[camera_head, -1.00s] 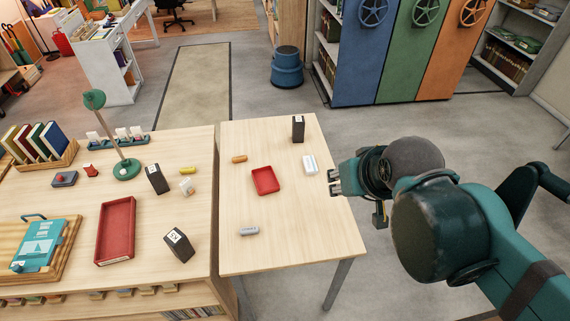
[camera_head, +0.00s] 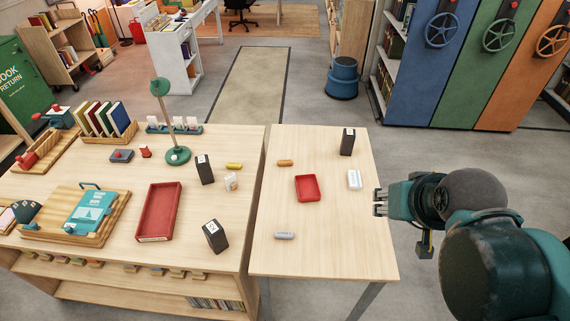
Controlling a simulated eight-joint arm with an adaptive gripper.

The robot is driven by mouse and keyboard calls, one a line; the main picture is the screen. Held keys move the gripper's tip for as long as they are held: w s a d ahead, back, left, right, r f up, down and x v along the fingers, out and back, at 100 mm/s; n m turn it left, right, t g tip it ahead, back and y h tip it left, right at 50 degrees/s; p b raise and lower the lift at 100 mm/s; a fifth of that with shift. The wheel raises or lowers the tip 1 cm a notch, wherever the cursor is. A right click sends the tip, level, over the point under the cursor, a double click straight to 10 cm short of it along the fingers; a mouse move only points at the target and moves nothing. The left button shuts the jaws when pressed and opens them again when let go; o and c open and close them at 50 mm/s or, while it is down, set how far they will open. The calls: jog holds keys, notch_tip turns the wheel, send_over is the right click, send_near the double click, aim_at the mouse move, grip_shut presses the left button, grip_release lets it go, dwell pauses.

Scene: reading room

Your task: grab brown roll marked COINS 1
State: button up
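A small orange-brown roll (camera_head: 285,163) lies on the right-hand table (camera_head: 330,255), near its back left. Its marking is too small to read. A grey roll (camera_head: 285,236) lies near the front left of the same table. A yellow roll (camera_head: 234,166) lies on the left desk, near its right edge. My gripper (camera_head: 379,203) is by the right edge of the right-hand table, to the right of the rolls and well apart from them. Its fingers look spread, with nothing between them.
A red tray (camera_head: 299,197), a white box (camera_head: 354,180) and an upright black box (camera_head: 347,142) stand between or around the rolls and my gripper. The left desk holds a long red tray (camera_head: 147,237), black boxes and a green lamp (camera_head: 178,155).

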jog(key=shift+o, duration=0.5)
jog(key=w+a+m+g, duration=0.2)
jog(key=w+a+m, duration=0.35)
jog(key=w, duration=0.85)
jog(key=w+a+m+g, duration=0.2)
jog(key=w+a+m, duration=0.35)
jog(key=w, duration=0.85)
jog(key=w+a+f+m+g, duration=0.1)
jog(key=w+a+f, duration=0.4)
jog(key=f, duration=0.3)
jog(key=w+a+f+m+g, duration=0.1)
jog(key=w+a+f+m, duration=0.1)
jog(key=w+a+f, duration=0.4)
jog(key=w+a+f+m+g, duration=0.1)
jog(key=w+a+f+m, duration=0.1)
jog(key=w+a+f, duration=0.4)
jog(key=shift+w+a+f, duration=0.1)
jog(key=shift+w+f, duration=0.05)
jog(key=shift+f, duration=0.9)
jog(key=shift+w+a+f, duration=0.1)
jog(key=shift+w+f, duration=0.05)
jog(key=shift+f, duration=0.9)
jog(key=shift+w+a+f+m, duration=0.2)
jog(key=shift+f+m, duration=0.1)
jog(key=shift+f, duration=0.1)
jog(key=shift+s, duration=0.1)
